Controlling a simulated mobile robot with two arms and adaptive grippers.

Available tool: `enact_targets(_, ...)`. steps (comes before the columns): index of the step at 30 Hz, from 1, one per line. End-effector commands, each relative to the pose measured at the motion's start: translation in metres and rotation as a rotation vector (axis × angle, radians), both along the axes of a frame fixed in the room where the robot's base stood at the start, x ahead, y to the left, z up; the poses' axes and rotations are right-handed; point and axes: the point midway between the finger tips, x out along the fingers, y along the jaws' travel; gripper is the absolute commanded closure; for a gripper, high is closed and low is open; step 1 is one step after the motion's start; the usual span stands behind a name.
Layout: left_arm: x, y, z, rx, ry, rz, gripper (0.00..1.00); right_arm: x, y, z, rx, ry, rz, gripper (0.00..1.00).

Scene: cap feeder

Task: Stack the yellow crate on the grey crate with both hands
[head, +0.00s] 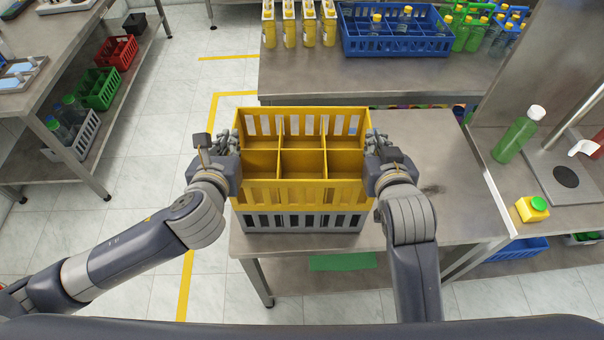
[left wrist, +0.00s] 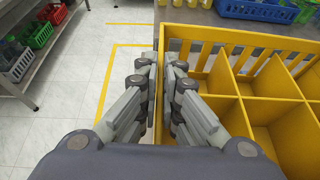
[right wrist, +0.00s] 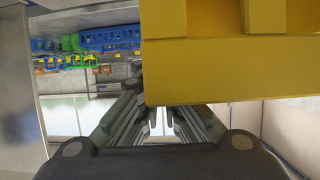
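The yellow crate (head: 303,192), open-topped and divided into compartments, is directly over the grey crate (head: 303,221) and looks level. The grey crate stands on the metal table, with mainly its slotted front showing. I cannot tell whether the two crates touch or a small gap is left. My left gripper (head: 230,143) is shut on the left wall of the yellow crate; its fingers straddle that wall in the left wrist view (left wrist: 160,85). My right gripper (head: 374,140) is at the right wall and looks shut on it, with one finger partly hidden by the crate (right wrist: 230,75) in the right wrist view.
A green bottle (head: 516,136) and a small yellow container (head: 532,208) are at right. The tabletop right of the crates is clear.

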Motion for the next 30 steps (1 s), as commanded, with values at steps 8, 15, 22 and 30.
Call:
enact_targets(8,0.0,0.0,0.001,0.0,0.0,0.001,0.75,0.0,0.0,0.001,0.0,0.0,-0.001,0.75)
enact_targets(15,-0.007,0.0,0.004,0.0,0.0,-0.001,0.75,0.0,0.0,0.001,0.0,0.0,0.0,0.75)
enact_targets(22,-0.042,-0.001,0.018,0.0,0.001,-0.003,0.75,0.0,0.0,0.001,0.0,0.0,0.0,0.75)
enact_targets(30,-0.068,0.0,0.029,0.001,0.0,0.001,0.75,-0.002,0.0,0.002,0.0,0.0,0.0,0.75)
